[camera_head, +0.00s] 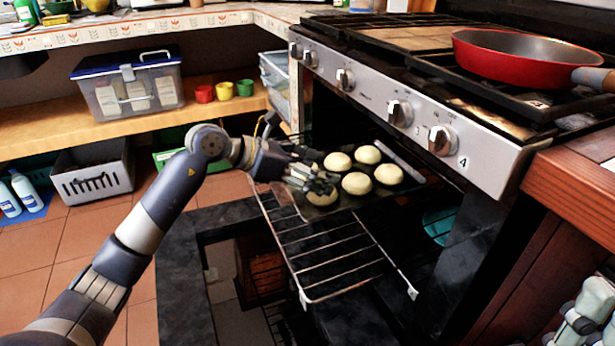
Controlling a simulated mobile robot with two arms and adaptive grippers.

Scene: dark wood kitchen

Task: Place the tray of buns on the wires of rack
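The dark tray (341,203) holds several round pale buns (356,183). It lies level in the oven opening, over the inner end of the pulled-out wire rack (335,255). The front wires of the rack are bare. My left gripper (308,168) is at the tray's left edge, with its fingers over and beside the edge near the buns. Whether it grips the rim is unclear. Part of my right gripper (587,312) shows at the lower right edge, away from the tray. Its fingertips are not clear.
The oven's knob panel (400,113) overhangs the tray. A red pan (525,60) sits on the stove. A wooden counter (580,180) stands at right. A shelf at left holds a clear bin (130,88) and small colored cups (224,91).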

